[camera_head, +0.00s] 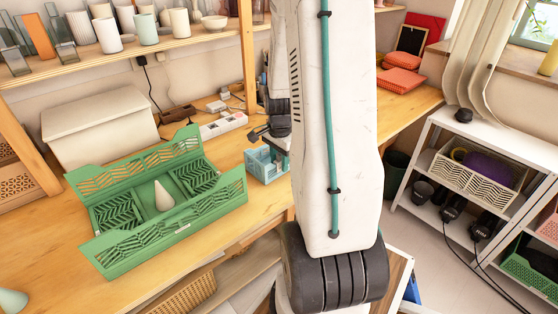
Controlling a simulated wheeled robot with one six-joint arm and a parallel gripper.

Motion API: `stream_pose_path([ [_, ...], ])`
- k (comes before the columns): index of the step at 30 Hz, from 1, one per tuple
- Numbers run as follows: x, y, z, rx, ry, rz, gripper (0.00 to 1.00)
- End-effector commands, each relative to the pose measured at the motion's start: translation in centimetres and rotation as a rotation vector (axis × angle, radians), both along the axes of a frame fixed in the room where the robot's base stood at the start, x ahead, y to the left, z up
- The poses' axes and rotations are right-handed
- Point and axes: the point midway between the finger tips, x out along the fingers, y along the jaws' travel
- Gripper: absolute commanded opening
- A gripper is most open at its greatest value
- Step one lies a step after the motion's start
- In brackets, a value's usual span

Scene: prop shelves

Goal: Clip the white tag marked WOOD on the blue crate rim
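A small light-blue crate (258,168) stands on the wooden table, just right of the large green crate. Its right side is partly hidden behind my white arm. The dark end of my gripper (268,137) is over the crate's back rim, at the left edge of my arm. The fingers are small and partly hidden, so I cannot tell whether they are open or shut, or whether they touch the rim. I cannot make out a white tag marked WOOD in this view.
A green crate (184,234) with a pale cone (164,196) inside fills the table's left front. A white box (100,127) and a power strip (223,125) stand behind. A shelf of cups hangs above. My arm hides the middle of the view.

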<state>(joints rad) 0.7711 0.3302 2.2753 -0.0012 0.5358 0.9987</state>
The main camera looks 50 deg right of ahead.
Motion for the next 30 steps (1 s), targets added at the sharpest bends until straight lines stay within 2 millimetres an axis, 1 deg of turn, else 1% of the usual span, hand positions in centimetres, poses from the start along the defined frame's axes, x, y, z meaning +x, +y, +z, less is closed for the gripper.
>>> stream_pose_path([
  [8, 0.0, 0.0, 0.0, 0.000, 0.000, 0.000, 0.42],
  [11, 0.0, 0.0, 0.6, -0.001, -0.001, 0.000, 0.42],
  [14, 0.1, -0.1, 1.9, -0.003, -0.004, 0.000, 0.42],
  [18, 0.1, -0.1, 4.4, -0.003, -0.004, 0.000, 0.42],
  [22, 0.1, -0.1, 6.4, -0.003, -0.003, 0.000, 0.42],
  [25, 0.1, 0.0, 7.3, -0.001, -0.002, 0.000, 0.42],
  [30, 0.1, 0.0, 7.8, 0.000, 0.000, 0.000, 0.42],
])
